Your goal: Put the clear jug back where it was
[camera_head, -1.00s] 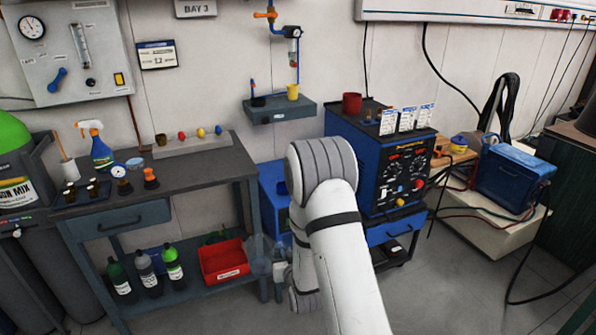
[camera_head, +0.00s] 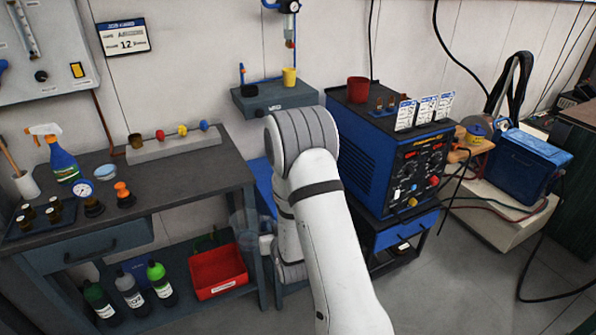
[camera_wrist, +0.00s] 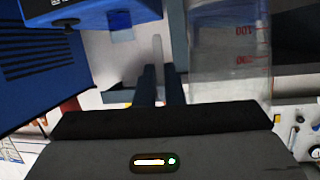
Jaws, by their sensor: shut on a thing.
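The clear jug (camera_wrist: 230,75) stands large at the right of the wrist view, see-through with red graduation marks. My gripper (camera_wrist: 160,80) is shut on it; its two dark fingers lie close together just left of the jug's body. The exact grip point, perhaps the handle, is hard to make out. In the head view the jug (camera_head: 243,228) shows faintly beside the right end of the workbench, left of my arm. My arm hides much of the gripper there.
The grey workbench (camera_head: 190,180) carries a spray bottle (camera_head: 62,160), a gauge and small fittings. Its lower shelf holds bottles and a red bin (camera_head: 217,270). The blue welder (camera_head: 385,160) stands right of my arm.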

